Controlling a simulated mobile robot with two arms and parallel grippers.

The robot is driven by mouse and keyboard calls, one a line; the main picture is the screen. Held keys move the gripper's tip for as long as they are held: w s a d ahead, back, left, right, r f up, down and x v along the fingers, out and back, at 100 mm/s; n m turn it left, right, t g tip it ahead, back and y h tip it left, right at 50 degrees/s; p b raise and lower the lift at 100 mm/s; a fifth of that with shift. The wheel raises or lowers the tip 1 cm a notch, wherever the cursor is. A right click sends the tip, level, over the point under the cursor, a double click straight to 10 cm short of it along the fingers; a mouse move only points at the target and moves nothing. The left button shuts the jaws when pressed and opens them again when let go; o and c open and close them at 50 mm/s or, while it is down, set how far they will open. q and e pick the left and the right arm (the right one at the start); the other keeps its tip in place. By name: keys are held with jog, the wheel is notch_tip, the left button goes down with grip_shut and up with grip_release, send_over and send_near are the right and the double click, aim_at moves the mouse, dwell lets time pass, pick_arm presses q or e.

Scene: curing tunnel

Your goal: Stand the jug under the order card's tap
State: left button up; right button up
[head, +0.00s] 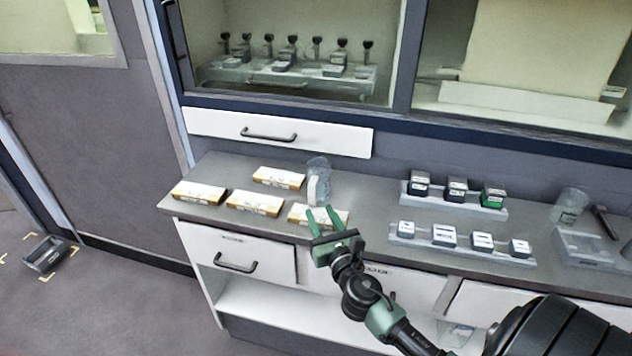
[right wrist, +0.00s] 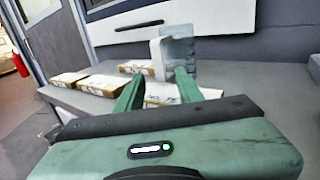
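A clear jug (head: 317,185) stands upright at the back of the grey counter (head: 370,212), among flat cream boxes. The jug also shows in the right wrist view (right wrist: 180,50), beyond the fingers, with a white strip on its left side. My right gripper (head: 321,212) is open and empty at the counter's front edge, pointing at the jug but apart from it. A row of dark-handled taps (head: 292,46) stands behind the cabinet window. I cannot make out which item is the order card. My left gripper is out of view.
Cream boxes (head: 255,202) lie left of and in front of the jug. Racks of small dark (head: 456,186) and white blocks (head: 444,236) stand to the right. A second clear vessel (head: 569,206) is farther right. A drawer (head: 275,132) with a handle sits under the window.

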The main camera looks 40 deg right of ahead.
aim_at(313, 199)
jog(key=x, duration=0.4)
jog(key=shift+p, duration=0.3)
jog(key=shift+w+d+f, duration=0.1)
jog(key=shift+w+d, duration=0.05)
jog(key=shift+w, duration=0.45)
grip_shut()
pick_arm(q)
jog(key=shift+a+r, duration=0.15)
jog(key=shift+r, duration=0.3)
